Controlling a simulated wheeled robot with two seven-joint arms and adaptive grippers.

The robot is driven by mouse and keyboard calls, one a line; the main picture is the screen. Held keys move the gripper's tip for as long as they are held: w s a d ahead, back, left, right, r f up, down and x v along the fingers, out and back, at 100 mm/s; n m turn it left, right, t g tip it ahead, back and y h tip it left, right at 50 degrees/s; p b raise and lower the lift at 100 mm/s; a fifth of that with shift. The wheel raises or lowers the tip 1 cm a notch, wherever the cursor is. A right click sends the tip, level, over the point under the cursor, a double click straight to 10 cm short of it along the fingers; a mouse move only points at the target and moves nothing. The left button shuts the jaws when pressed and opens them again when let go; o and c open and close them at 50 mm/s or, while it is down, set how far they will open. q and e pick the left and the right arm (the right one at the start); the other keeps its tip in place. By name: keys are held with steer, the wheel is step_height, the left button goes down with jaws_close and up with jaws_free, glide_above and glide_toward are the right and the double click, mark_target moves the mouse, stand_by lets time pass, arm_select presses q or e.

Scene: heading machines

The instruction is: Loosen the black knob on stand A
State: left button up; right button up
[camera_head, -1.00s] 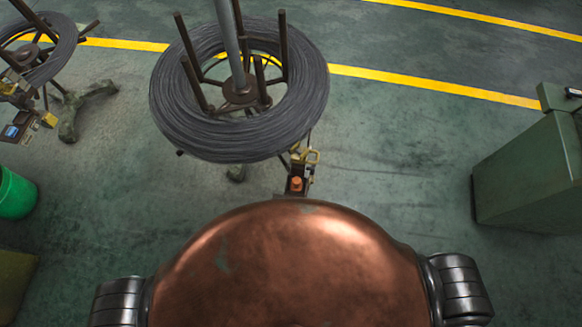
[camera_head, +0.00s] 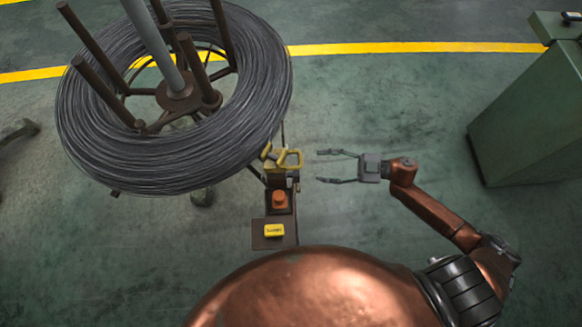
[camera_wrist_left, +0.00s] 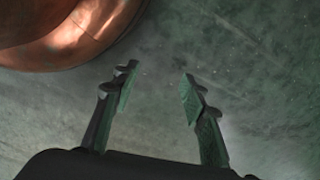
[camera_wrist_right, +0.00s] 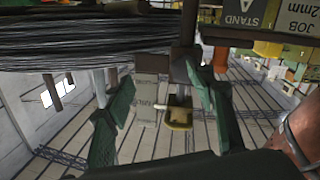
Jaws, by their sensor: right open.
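Stand A carries a large coil of dark wire (camera_head: 180,140) on brown posts around a grey pole. An upside-down "STAND A" label (camera_wrist_right: 243,14) shows at the top of the right wrist view. Below the coil's right side is a yellow bracket-like part (camera_head: 290,159), seen as a yellow piece (camera_wrist_right: 180,115) between the right fingers. I cannot make out a black knob. My right gripper (camera_head: 322,167) is open and empty, just right of the yellow part, fingers pointing left at it. My left gripper (camera_wrist_left: 157,85) is open and empty over bare floor, outside the head view.
An orange button (camera_head: 281,198) and a plate with a yellow label (camera_head: 274,230) sit below the yellow part, near my body. A green cabinet (camera_head: 525,120) stands at the right.

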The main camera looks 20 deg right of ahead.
mark_target(297, 175)
arm_select(q)
step_height(297, 175, up, 8)
steer(key=w+d+b, duration=0.1)
steer(key=b, duration=0.1)
steer(key=shift+f+b, duration=0.15)
steer(key=shift+b, duration=0.25)
arm_select(e)
steer(key=shift+s+a+r+n+g+y, duration=0.1)
steer(key=shift+a+r+n+g+y, duration=0.2)
steer(key=shift+a, duration=1.35)
steer(key=shift+w+a+r+n+g+y, duration=0.1)
steer(key=shift+a+n+g, duration=0.3)
steer(key=shift+a, duration=1.2)
steer(key=shift+s+a+r+n+g+y, duration=0.15)
steer(key=shift+a+g, duration=0.25)
steer(key=shift+a, duration=1.25)
arm_select(q)
steer(key=shift+w+d, duration=0.1)
arm_select(e)
steer(key=shift+c, duration=0.4)
steer(key=c, duration=1.1)
